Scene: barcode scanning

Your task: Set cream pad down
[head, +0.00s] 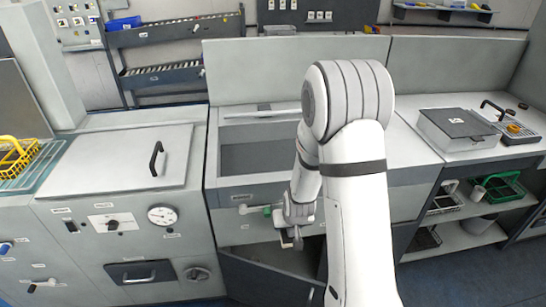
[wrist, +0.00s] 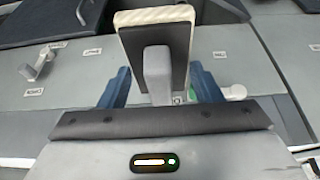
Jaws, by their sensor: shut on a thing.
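The cream pad (wrist: 155,15) shows in the wrist view as a cream edge on a black plate with a grey handle block. My gripper (wrist: 160,88) has its blue fingers on either side of the grey handle and is shut on it. The pad points away from my gripper, and its cream face is mostly hidden behind the black plate. In the head view my gripper (head: 291,236) hangs low in front of the middle cabinet, partly hidden by my arm. I cannot make out the pad clearly there.
A white lever with a green part (head: 255,209) sticks out of the cabinet front close to my gripper. Below is a dark cabinet door (head: 265,278) standing ajar. A grey lidded box (head: 458,129) stands on the right counter. A closed lid with a black handle (head: 157,158) is at left.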

